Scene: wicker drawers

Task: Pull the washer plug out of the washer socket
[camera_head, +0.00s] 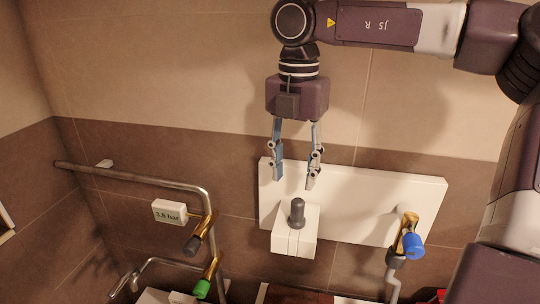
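A dark grey plug (297,212) stands upright on a white socket block (295,240), which sits in front of a white wall panel (385,200). I take the grey piece to be the washer plug and the white block to be the washer socket. My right gripper (295,181) hangs down from the arm above the plug. Its two fingers are apart with nothing between them, and their tips end just above the plug's top, apart from it in the picture. How far the tips are from the plug in depth, I cannot tell. My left gripper is not in view.
A blue-knobbed brass tap (411,240) with a hose stands right of the socket. The tiled wall lies behind.

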